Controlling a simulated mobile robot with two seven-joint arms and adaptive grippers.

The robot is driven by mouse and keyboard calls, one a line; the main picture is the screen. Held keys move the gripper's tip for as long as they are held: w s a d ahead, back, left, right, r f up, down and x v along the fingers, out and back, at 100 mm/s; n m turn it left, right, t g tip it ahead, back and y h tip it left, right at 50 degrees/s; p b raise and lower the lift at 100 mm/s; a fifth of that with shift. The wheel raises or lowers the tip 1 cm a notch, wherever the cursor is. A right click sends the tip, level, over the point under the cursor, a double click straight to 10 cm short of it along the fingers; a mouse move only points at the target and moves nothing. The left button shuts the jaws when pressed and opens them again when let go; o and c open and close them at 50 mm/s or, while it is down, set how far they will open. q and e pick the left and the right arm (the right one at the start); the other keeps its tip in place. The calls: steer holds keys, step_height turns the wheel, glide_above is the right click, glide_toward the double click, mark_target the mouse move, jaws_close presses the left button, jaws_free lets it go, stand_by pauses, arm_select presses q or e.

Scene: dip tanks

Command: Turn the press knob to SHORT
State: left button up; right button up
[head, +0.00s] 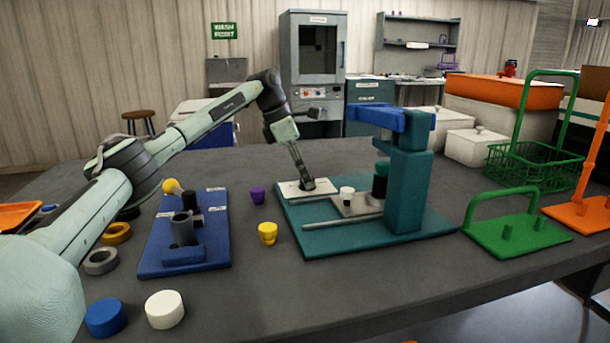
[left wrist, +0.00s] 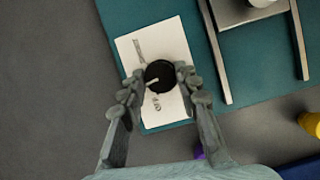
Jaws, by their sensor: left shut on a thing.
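The press is a teal stand (head: 407,190) with a blue top arm, on a teal base (head: 420,228). A white label plate (head: 327,187) lies at the base's far left corner; it also shows in the left wrist view (left wrist: 174,42). A round black knob (left wrist: 160,70) with a pale pointer line sits on this plate. The pointer slants toward the lower left in the wrist view. My right gripper is out of view.
A blue fixture (head: 155,262) stands left of the press, with a purple cup (head: 257,195) and a yellow cup (head: 267,234) between them. A white cap (head: 347,193) sits by the press column. A green carrier (head: 515,237) stands to the right.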

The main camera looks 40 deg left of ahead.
arm_select(q)
steer(key=m+g, duration=0.1)
steer(key=m, duration=0.2)
steer(key=m+h, duration=0.1)
steer(key=m, duration=0.1)
steer(key=shift+w+r+m+g, duration=0.15)
steer(key=shift+w+m+g, duration=0.05)
steer(key=shift+m+g, duration=0.2)
steer(key=shift+a+m, duration=0.1)
steer(key=shift+m, duration=0.2)
steer(key=o, duration=1.2)
steer(key=shift+c, duration=0.2)
steer(key=shift+s, duration=0.1)
